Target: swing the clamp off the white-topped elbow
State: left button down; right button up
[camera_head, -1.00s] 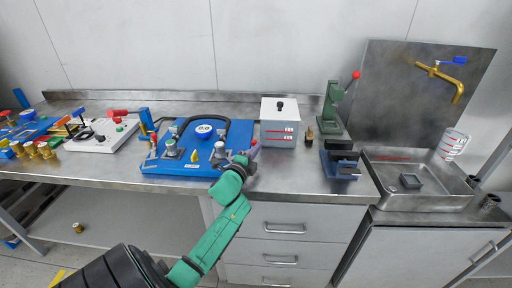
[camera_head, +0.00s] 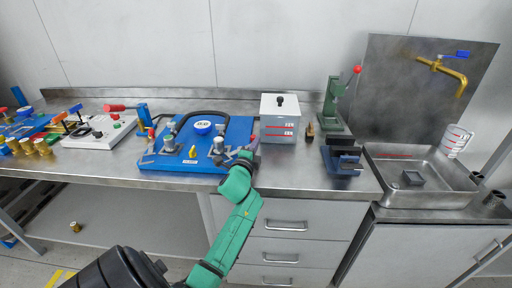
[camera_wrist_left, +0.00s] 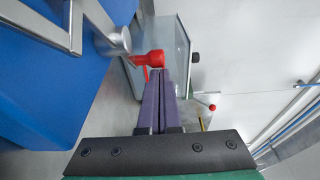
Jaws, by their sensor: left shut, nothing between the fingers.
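The blue pump board (camera_head: 185,160) lies on the bench, with a round blue-and-white part in its middle and a grey fitting at each side. The right-hand fitting (camera_head: 219,146) is beside my left gripper (camera_head: 247,153); its top is too small to tell as white. In the left wrist view my purple fingers (camera_wrist_left: 160,80) are shut and empty. Their tips are at a red clamp knob (camera_wrist_left: 150,58), close to or touching it; I cannot tell which. A grey metal clamp part (camera_wrist_left: 115,40) joins it over the blue board. My right gripper is out of view.
A grey box (camera_head: 279,118) with a black knob stands right of the board. A green press (camera_head: 333,104) and a blue vise (camera_head: 342,158) are further right. A white test unit (camera_head: 103,136) stands left. Bare bench lies in front of the vise.

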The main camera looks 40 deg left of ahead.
pick_arm(q)
jog(key=shift+w+f+n+g+y+b, duration=0.15)
jog(key=shift+f+n+g+y+b, duration=0.1)
jog(key=shift+n+g+y+b, duration=0.5)
jog(key=shift+w+a+r+y+b, duration=0.15)
jog(key=shift+a+y+b, duration=0.1)
jog(key=shift+b, duration=0.35)
jog(key=shift+w+a+r, duration=0.1)
jog(key=shift+w+a, duration=0.35)
jog(key=shift+a, duration=0.25)
dwell(0.9)
